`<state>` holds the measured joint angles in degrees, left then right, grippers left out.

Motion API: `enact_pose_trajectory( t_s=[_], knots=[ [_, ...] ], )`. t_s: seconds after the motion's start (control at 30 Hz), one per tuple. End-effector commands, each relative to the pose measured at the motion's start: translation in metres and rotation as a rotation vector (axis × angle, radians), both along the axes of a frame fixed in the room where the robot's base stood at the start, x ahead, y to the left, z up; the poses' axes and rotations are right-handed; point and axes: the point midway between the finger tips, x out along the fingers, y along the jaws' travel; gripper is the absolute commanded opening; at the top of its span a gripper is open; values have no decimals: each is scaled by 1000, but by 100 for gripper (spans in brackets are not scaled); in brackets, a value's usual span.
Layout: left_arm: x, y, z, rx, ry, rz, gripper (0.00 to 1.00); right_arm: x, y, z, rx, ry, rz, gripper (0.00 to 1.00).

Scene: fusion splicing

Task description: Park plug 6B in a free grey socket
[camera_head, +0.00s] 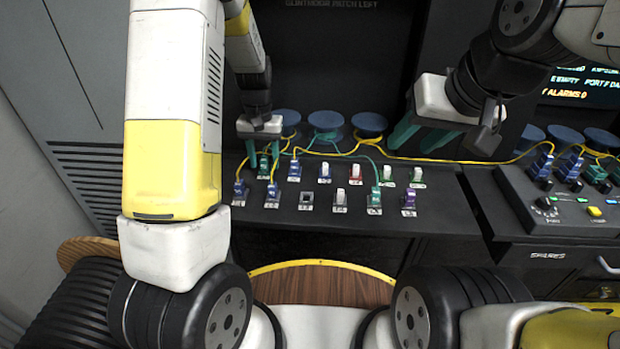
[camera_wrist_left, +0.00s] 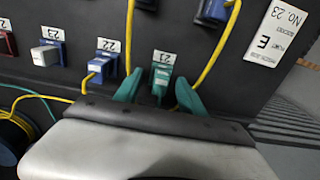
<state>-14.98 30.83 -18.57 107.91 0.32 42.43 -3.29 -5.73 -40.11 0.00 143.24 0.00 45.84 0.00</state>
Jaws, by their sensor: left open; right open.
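My left gripper (camera_head: 262,160) is open, its teal fingers on either side of a green plug (camera_wrist_left: 160,76) in the socket labelled 21. I cannot tell whether the fingers touch it. No plug label reading 6B is legible. Blue plugs with yellow cables sit close by, at 22 (camera_wrist_left: 101,67) and in the front row (camera_head: 240,187). A grey socket (camera_head: 306,197) in the front row looks empty. A green plug (camera_head: 375,196) with a teal cable and a purple plug (camera_head: 408,199) stand further right. My right gripper (camera_head: 420,135) is open and empty above the panel's right part.
Several sockets carry white caps, such as one in the front row (camera_head: 340,197). Blue round spools (camera_head: 326,121) stand behind the panel. Yellow and teal cables cross behind the sockets. A control box (camera_head: 560,205) with plugs and buttons stands at the right.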

Motion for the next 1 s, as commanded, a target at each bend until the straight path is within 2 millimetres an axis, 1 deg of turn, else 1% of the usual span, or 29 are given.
enact_pose_trajectory(
  t_s=[0.4,0.47,0.5,0.63,0.67,1.0],
  knots=[
    [0,0,0,0,0,0,47,0,0,0,0,0,0,42],
    [0,0,0,0,0,0,36,0,0,0,0,0,0,42],
    [0,0,0,0,0,0,28,0,0,0,0,0,0,42],
    [0,0,0,0,0,0,2,0,0,0,0,0,0,42],
    [0,0,0,0,0,0,0,0,0,0,0,0,0,42],
    [0,0,0,0,0,0,0,0,0,0,0,0,0,42]
  ],
)
